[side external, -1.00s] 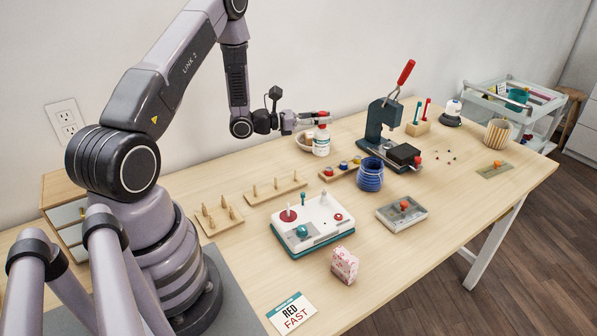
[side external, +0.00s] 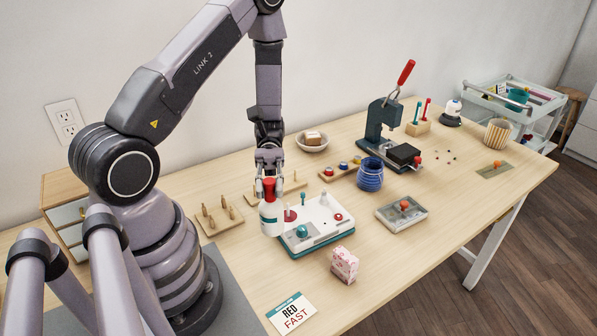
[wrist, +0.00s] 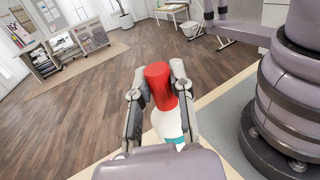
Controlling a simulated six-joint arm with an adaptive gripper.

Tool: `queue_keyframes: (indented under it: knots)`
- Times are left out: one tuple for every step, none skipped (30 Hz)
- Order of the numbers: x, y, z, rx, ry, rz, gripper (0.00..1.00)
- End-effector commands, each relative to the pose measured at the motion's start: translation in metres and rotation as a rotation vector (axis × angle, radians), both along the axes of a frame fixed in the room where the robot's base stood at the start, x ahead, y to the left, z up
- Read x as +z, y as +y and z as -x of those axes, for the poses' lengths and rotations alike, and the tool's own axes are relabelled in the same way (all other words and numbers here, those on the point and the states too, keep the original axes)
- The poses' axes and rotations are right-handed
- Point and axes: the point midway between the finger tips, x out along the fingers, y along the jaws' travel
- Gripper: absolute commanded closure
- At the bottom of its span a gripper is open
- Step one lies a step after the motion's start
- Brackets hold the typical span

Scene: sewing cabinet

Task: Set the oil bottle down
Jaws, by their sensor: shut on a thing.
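The oil bottle (side external: 269,217) is white with a teal band and a red cap. My gripper (side external: 269,184) points down and is shut on the bottle at its red cap. The bottle hangs upright at the left edge of the white and teal machine base (side external: 318,217); I cannot tell exactly how high its bottom is above the table. In the wrist view, the red cap (wrist: 158,82) sits between the fingers of my gripper (wrist: 160,90), with the white body partly hidden below it.
A peg board (side external: 220,218) stands left of the bottle, and another lies behind it. A pink patterned block (side external: 344,265) and a RED FAST card (side external: 291,313) lie in front. A bowl (side external: 312,142) stands behind. Bare table (side external: 245,258) shows front-left of the bottle.

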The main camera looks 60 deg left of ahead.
Motion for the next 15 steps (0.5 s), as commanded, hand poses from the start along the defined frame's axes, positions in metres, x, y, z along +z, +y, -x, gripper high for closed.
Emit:
queue_keyframes:
  knots:
    - [0.001,0.007,0.018,-0.112,0.000,0.001,1.00]
    - [0.001,0.014,0.029,-0.184,0.000,0.001,1.00]
    - [0.001,0.023,0.043,-0.279,0.001,0.000,1.00]
    - [0.001,0.031,0.052,-0.351,0.001,0.000,1.00]
    - [0.001,0.040,0.061,-0.422,0.000,0.000,1.00]
    - [0.001,0.052,0.072,-0.517,0.000,0.000,1.00]
    - [0.002,0.062,0.079,-0.589,0.000,0.000,1.00]
    - [0.002,0.072,0.085,-0.661,0.000,0.000,1.00]
    - [0.002,0.086,0.091,-0.755,-0.001,0.001,1.00]
    - [0.002,0.097,0.095,-0.826,0.000,0.001,1.00]
    - [0.001,0.109,0.098,-0.898,0.000,0.001,1.00]
    - [0.001,0.124,0.101,-0.993,0.002,0.001,1.00]
    - [0.001,0.136,0.102,-1.064,0.001,0.001,1.00]
    - [0.000,0.147,0.102,-1.134,0.001,0.001,1.00]
    - [-0.001,0.162,0.100,-1.227,0.001,0.001,1.00]
